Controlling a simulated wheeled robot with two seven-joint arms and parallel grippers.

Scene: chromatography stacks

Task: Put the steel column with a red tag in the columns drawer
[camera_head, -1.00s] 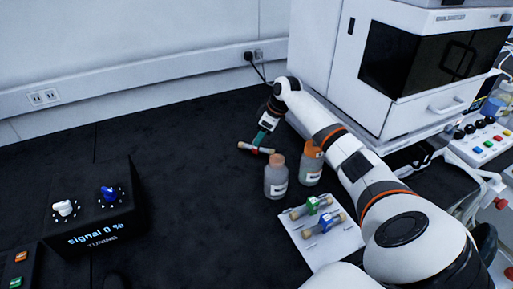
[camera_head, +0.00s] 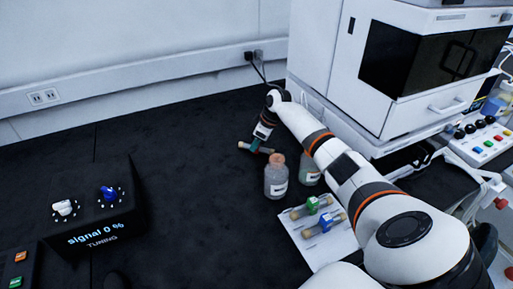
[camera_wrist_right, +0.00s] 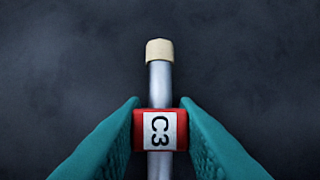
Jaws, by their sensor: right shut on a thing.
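The steel column (camera_wrist_right: 158,85) has a red tag (camera_wrist_right: 139,130) marked C3 and a cream end cap; it shows in the right wrist view. In the head view the column (camera_head: 244,146) lies across my right gripper (camera_head: 256,147), low over or on the black bench; I cannot tell if it touches. My right gripper's teal fingers (camera_wrist_right: 159,132) are shut on the red tag from both sides. The columns drawer cannot be made out in these frames. My left gripper is not in view.
A bottle with an orange-brown cap (camera_head: 276,178) and a second bottle (camera_head: 309,172), partly behind my right arm, stand near the gripper. A white tray (camera_head: 322,253) holds green-tagged and blue-tagged columns. A white instrument (camera_head: 340,75) stands behind. The bench's middle (camera_head: 190,205) is clear.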

